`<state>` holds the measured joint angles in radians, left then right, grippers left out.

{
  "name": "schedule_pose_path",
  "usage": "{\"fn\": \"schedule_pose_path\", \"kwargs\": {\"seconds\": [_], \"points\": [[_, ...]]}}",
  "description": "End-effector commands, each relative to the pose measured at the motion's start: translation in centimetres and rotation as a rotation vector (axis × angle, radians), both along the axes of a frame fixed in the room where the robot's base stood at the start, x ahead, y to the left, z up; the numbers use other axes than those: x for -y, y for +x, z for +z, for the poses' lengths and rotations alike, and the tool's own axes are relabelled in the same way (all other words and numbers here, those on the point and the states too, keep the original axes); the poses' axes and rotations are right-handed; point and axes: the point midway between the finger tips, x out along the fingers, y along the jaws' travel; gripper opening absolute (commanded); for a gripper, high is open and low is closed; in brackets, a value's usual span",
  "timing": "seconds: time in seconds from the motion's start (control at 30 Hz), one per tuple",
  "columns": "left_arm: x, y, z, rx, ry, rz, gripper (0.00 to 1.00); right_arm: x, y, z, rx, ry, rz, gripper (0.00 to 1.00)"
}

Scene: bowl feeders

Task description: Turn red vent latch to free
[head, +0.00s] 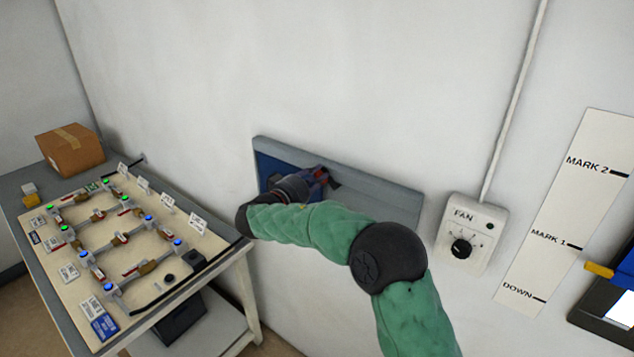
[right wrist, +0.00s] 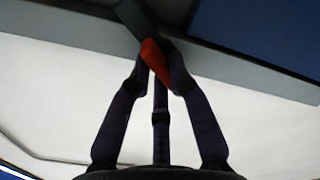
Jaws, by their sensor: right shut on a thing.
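The red latch (right wrist: 154,58) shows in the right wrist view as a short red bar set at a slant by a dark grey block. My right gripper (right wrist: 160,72) is shut on it, with the fingers closing around the red bar. In the head view my right gripper (head: 318,180) is at the wall vent (head: 375,190), a grey framed panel with a blue part (head: 268,172) at its left. The gripper and arm hide much of the vent and most of the latch there. My left gripper is not in view.
A FAN dial box (head: 472,235) is on the wall right of the vent. A marked white strip (head: 560,215) stands further right. A table with a beige board (head: 105,255) of fittings is at left, with a cardboard box (head: 72,150) behind. Wall above the vent is clear.

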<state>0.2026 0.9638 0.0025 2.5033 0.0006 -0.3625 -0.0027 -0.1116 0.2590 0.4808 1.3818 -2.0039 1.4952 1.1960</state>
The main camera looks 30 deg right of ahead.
Motion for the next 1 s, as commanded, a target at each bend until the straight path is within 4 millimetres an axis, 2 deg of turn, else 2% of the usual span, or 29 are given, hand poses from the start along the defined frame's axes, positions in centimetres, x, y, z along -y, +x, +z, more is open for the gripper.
{"fn": "schedule_pose_path", "kwargs": {"seconds": [0.2, 0.6, 1.0], "points": [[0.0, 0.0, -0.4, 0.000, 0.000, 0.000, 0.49, -0.1, 0.1, -0.1, -0.190, -0.078, 0.001, 0.00], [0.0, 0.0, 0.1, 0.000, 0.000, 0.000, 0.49, -0.2, 0.3, -0.1, -0.500, -0.207, 0.001, 0.00], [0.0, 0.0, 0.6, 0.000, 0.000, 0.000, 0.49, -0.2, 0.4, -0.2, -0.657, -0.272, 0.002, 0.00]]}}
